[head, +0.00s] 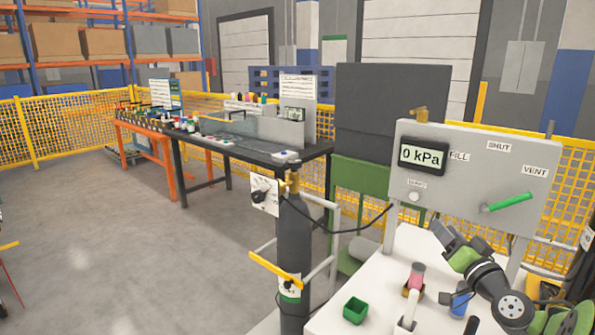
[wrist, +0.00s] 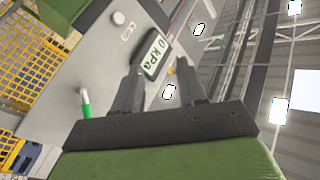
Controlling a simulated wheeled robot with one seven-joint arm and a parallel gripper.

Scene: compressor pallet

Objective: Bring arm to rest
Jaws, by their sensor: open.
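My arm is folded at the lower right of the head view, above a white table top (head: 385,297). My gripper (head: 445,232) is at its upper end, in front of the grey panel (head: 450,157). In the wrist view my gripper (wrist: 160,88) has its two dark fingers apart, with nothing held between them. The panel's display (head: 422,155) reads 0 kPa and also shows beyond the fingers in the wrist view (wrist: 153,52). The green lever (head: 510,202) points right, below the VENT label, and shows left of the fingers in the wrist view (wrist: 87,108).
A dark gas cylinder (head: 293,250) with a yellow handle (head: 275,270) stands left of the table. A green box (head: 356,310), a pink-topped item (head: 414,282) and a blue item (head: 460,301) are near my arm. A black workbench (head: 255,148) stands behind.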

